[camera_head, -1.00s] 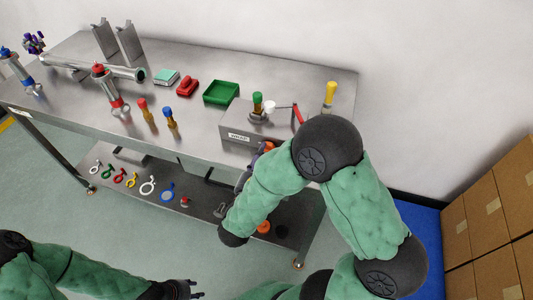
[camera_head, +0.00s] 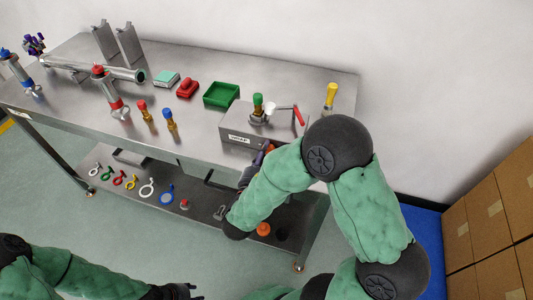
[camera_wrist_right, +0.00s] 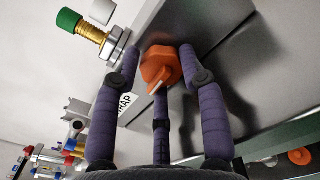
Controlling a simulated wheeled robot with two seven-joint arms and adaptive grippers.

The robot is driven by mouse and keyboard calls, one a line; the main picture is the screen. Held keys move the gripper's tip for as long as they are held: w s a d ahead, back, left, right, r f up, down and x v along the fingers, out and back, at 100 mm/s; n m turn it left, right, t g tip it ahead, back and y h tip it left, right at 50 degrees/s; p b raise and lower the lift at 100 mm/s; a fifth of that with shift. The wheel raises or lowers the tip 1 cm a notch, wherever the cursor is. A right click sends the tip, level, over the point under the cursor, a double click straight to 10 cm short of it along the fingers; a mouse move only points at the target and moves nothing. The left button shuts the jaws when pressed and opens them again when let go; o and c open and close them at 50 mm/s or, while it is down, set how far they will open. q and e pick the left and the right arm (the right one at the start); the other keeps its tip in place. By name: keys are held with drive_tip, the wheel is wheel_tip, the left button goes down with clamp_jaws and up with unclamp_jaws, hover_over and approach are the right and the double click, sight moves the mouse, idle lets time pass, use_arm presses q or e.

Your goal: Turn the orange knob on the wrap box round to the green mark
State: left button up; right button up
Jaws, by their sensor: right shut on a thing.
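The wrap box (camera_head: 236,122) is a grey metal box with a white label at the table's front right edge. The orange knob (camera_wrist_right: 158,66) sits on its front face, with a pale pointer stripe on it. My right gripper (camera_wrist_right: 160,58) has its purple fingers around the knob, shut on it. In the head view the right gripper (camera_head: 262,156) is at the box's front, mostly behind my arm, which hides most of the knob. I cannot make out the green mark. My left gripper (camera_head: 182,291) is at the bottom edge, partly cut off; its opening is unclear.
A green-capped brass fitting (camera_head: 258,104) and a red-handled lever (camera_head: 297,113) are on the box. A yellow-topped fitting (camera_head: 330,95) stands to its right, a green tray (camera_head: 221,94) to its left. Coloured rings (camera_head: 131,182) lie on the lower shelf.

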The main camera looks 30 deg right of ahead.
drive_tip(key=m+b, duration=0.3)
drive_tip(key=shift+d+m+b, duration=0.1)
drive_tip(key=shift+m+b, duration=0.2)
drive_tip(key=shift+s+m+b, duration=0.1)
drive_tip(key=shift+m+b, duration=0.2)
drive_tip(key=shift+m, duration=0.1)
drive_tip(key=shift+r+m, duration=0.15)
drive_tip(key=shift+m, duration=0.45)
drive_tip(key=o, duration=1.1)
drive_tip(key=shift+d, duration=0.1)
drive_tip(key=shift+s, duration=0.1)
